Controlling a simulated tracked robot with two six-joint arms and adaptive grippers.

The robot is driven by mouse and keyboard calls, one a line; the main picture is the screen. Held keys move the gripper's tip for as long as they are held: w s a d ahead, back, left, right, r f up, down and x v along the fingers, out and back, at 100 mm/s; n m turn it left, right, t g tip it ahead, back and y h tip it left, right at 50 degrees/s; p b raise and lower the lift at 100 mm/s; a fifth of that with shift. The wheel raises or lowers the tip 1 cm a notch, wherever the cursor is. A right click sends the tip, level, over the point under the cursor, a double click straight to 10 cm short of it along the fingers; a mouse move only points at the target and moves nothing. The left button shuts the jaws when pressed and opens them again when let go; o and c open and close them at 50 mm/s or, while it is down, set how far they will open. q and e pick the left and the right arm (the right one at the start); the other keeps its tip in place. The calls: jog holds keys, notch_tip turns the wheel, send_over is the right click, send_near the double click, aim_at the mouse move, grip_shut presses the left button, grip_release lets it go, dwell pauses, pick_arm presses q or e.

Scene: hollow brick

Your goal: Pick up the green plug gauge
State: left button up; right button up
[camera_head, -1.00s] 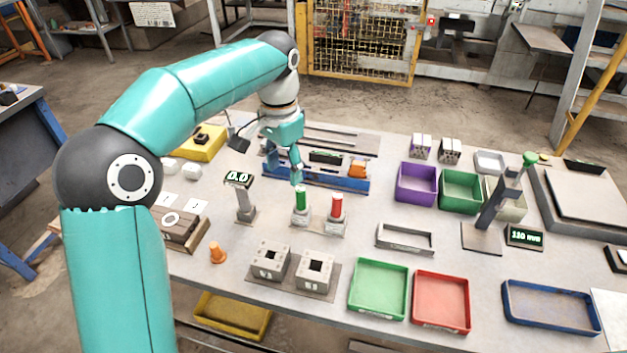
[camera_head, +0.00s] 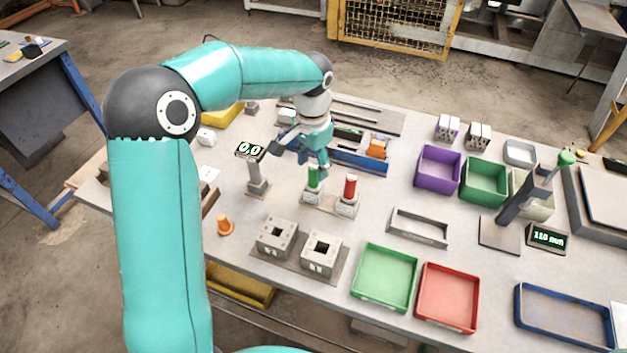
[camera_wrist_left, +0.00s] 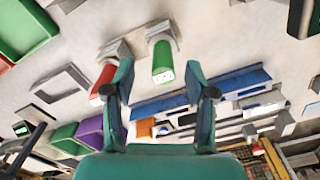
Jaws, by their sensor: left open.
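The green plug gauge (camera_head: 313,179) stands upright in a grey block on a stand, left of the red plug gauge (camera_head: 350,188). My left gripper (camera_head: 323,166) is open and pointed down, just above and behind the green gauge, partly overlapping its top. In the left wrist view the green gauge (camera_wrist_left: 163,62) lies between the lines of the two open fingers (camera_wrist_left: 158,80), ahead of the tips and apart from them. The red gauge (camera_wrist_left: 103,82) shows there beside the left finger. My right gripper is not in view.
Two grey hollow bricks (camera_head: 277,236) stand in front of the gauges, with an orange cone (camera_head: 225,225) to their left. A digital display on a post (camera_head: 251,152) stands close left. Green (camera_head: 385,277) and red (camera_head: 447,298) trays lie front right. A blue rail (camera_head: 358,162) lies behind.

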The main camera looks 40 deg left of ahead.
aim_at(313, 177)
pick_arm(q)
jog(key=shift+f+p, duration=0.3)
jog(key=shift+f, duration=0.5)
jog(key=f, duration=0.3)
jog(key=f+p, duration=0.1)
jog(key=shift+w+a+f, duration=0.15)
jog(key=shift+w, duration=0.15)
grip_shut()
